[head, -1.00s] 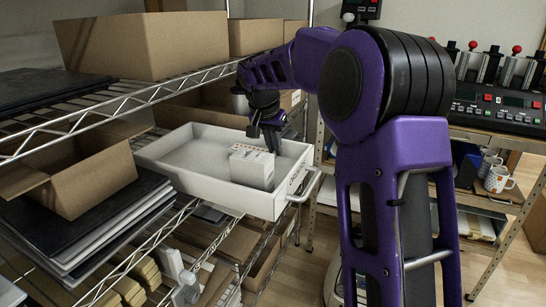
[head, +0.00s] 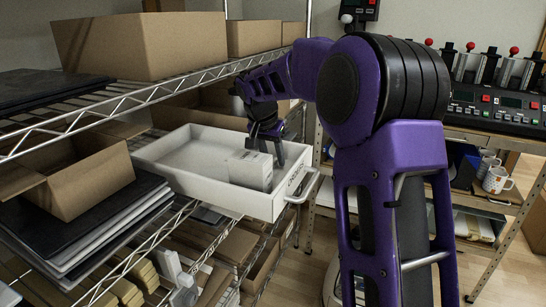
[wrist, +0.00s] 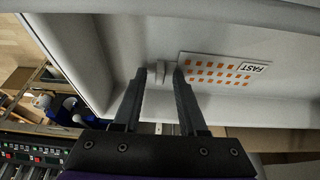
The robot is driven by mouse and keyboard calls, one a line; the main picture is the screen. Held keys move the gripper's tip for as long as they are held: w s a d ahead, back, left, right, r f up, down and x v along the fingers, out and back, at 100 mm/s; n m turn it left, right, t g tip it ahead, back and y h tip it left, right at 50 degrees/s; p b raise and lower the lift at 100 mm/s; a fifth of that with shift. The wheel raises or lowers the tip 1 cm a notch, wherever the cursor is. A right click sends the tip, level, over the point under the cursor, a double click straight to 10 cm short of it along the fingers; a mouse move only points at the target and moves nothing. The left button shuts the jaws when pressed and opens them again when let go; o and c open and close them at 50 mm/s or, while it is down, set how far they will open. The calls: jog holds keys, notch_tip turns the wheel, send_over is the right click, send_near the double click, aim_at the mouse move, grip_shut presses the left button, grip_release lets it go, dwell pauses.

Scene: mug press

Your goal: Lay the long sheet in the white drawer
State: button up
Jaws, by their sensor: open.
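The white drawer (head: 180,178) sits pulled out on the wire rack, its handle at the right. In the wrist view the long sheet (wrist: 222,70), white with rows of orange squares and the word FAST, lies inside the drawer (wrist: 290,107). A small pale tab sits at the sheet's left end, between my fingertips. My gripper (wrist: 160,75) is open, its fingers apart on either side of the tab. In the head view my gripper (head: 268,148) hangs low over the drawer's right end.
An open cardboard box (head: 85,180) stands on dark flat panels (head: 80,235) left of the drawer. An upper wire shelf with cardboard boxes (head: 140,45) runs above the drawer. Mug presses (head: 495,85) and mugs (head: 496,180) stand at the right.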

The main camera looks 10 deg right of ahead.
jog(key=p+v, duration=0.1)
jog(key=v, duration=1.1)
jog(key=shift+r, duration=0.2)
jog(key=shift+w, duration=0.15)
